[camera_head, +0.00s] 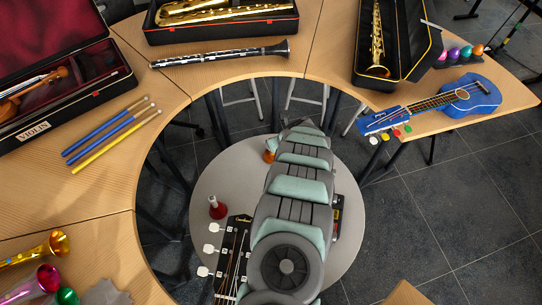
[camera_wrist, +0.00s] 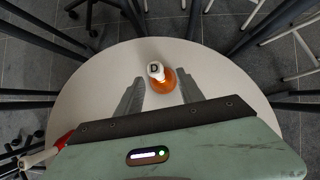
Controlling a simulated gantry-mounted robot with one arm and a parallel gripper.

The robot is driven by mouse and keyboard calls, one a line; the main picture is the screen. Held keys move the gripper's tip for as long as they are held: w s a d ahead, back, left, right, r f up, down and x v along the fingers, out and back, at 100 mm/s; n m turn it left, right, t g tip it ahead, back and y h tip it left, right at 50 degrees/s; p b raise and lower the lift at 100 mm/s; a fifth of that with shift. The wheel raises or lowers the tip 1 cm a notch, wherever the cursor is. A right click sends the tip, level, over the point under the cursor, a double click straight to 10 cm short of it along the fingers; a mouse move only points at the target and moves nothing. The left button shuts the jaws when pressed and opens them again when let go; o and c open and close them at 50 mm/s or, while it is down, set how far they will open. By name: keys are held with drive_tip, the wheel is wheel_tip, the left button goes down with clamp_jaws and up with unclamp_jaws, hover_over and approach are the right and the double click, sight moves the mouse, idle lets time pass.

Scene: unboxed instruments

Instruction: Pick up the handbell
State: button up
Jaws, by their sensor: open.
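An orange handbell (camera_wrist: 163,84) with a white handle top marked "D" stands on the round grey table. In the wrist view it lies just beyond and between the two fingertips of my gripper (camera_wrist: 160,92), which is open and empty. In the head view my arm mostly hides this orange bell (camera_head: 269,156). A second handbell, red with a white handle (camera_head: 217,209), stands at the left of the round table. Part of the red bell also shows at the lower left of the wrist view (camera_wrist: 63,141). The fingers are hidden in the head view.
The round table (camera_head: 217,174) also bears a black guitar headstock (camera_head: 234,245), partly under my arm. A curved wooden table (camera_head: 106,195) around it holds a violin case, mallets (camera_head: 112,130), a clarinet (camera_head: 222,54) and a blue ukulele (camera_head: 450,101). Stool legs show beyond the round table.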

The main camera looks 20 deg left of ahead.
drive_tip(key=b+x, duration=0.2)
drive_tip(key=x, duration=0.1)
drive_tip(key=b+x, duration=0.2)
drive_tip(key=shift+s+a+f, duration=0.15)
drive_tip(key=shift+s+f, duration=0.1)
drive_tip(key=shift+s, duration=0.05)
drive_tip(key=shift+w+f+b, duration=0.2)
drive_tip(key=shift+f+b, duration=0.05)
drive_tip(key=shift+b, duration=0.2)
drive_tip(key=shift+a+r, duration=0.1)
drive_tip(key=shift+c, duration=0.6)
clamp_jaws()
